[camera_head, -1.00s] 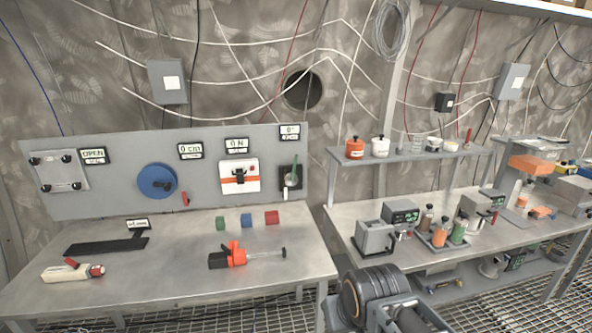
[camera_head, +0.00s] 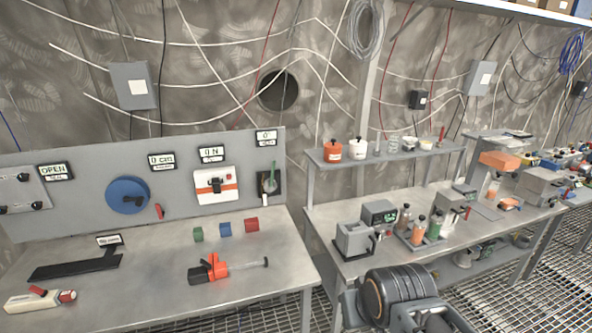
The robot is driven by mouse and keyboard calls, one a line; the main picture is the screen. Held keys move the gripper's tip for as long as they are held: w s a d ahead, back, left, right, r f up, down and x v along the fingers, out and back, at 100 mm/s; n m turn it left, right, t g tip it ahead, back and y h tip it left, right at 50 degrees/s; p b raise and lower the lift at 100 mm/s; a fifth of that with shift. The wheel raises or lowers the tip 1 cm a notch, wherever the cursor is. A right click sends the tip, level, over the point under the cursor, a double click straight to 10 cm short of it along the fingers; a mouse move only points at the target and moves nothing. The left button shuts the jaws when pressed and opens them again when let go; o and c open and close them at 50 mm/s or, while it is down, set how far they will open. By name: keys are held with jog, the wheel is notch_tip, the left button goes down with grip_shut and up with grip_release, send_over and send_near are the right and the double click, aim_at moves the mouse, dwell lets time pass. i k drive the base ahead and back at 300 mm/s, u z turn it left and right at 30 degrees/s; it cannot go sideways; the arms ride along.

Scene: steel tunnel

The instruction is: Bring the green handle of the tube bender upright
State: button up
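The tube bender (camera_head: 268,186) is a small dark unit at the right end of the grey wall panel. Its thin green handle (camera_head: 272,179) shows in front of the dark plate; it looks near vertical in the picture, but it is too small to tell its exact tilt. A sign (camera_head: 266,135) reading what looks like 0° is above it. Part of my arm (camera_head: 395,296) shows at the bottom right of centre, well apart from the bender.
The grey panel (camera_head: 90,205) also carries a blue wheel (camera_head: 128,194) and a white-orange switch box (camera_head: 215,185). The bench (camera_head: 150,292) below holds three small blocks, an orange-black tool (camera_head: 212,270) and a white tool (camera_head: 40,300). A second bench (camera_head: 330,228) stands to the right.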

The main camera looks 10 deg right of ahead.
aim_at(274, 161)
jog(key=z, duration=0.05)
jog(key=i, duration=0.95)
jog(key=u, duration=0.4)
